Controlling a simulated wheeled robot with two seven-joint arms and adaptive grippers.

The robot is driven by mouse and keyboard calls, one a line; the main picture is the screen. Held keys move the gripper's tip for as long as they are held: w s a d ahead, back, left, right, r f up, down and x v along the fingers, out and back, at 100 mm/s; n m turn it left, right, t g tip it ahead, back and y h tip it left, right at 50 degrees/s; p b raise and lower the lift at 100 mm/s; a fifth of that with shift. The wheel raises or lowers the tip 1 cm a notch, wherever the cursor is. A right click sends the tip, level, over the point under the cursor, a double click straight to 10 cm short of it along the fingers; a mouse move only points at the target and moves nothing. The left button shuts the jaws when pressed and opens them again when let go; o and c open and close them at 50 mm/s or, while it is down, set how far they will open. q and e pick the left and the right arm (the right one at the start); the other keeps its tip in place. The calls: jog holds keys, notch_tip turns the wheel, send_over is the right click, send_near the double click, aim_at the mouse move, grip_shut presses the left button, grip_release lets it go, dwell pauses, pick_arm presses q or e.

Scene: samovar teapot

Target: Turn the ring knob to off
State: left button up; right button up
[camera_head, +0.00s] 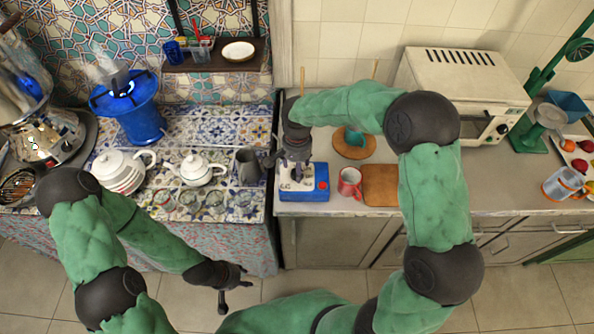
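A small blue box (318,194) with a white top and a red spot on its right side stands on the grey counter, near its front edge. My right gripper (297,173) points down over the white top and hides part of it. I cannot tell whether its fingers touch the box or how far apart they are. I cannot make out a ring knob or its setting; it may be hidden or too small. My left gripper (234,291) is open and empty, low in front of the counters, over the floor.
A red mug (350,183) and wooden board (381,185) stand close right of the box. A grey pitcher (249,166), white teapot (196,170) and glasses stand left. A blue samovar-like vessel (137,117) is farther back. A toaster oven (463,93) stands at the back right.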

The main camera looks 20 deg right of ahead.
jog(key=shift+f, duration=1.05)
jog(key=c, duration=1.2)
jog(key=shift+o, duration=0.2)
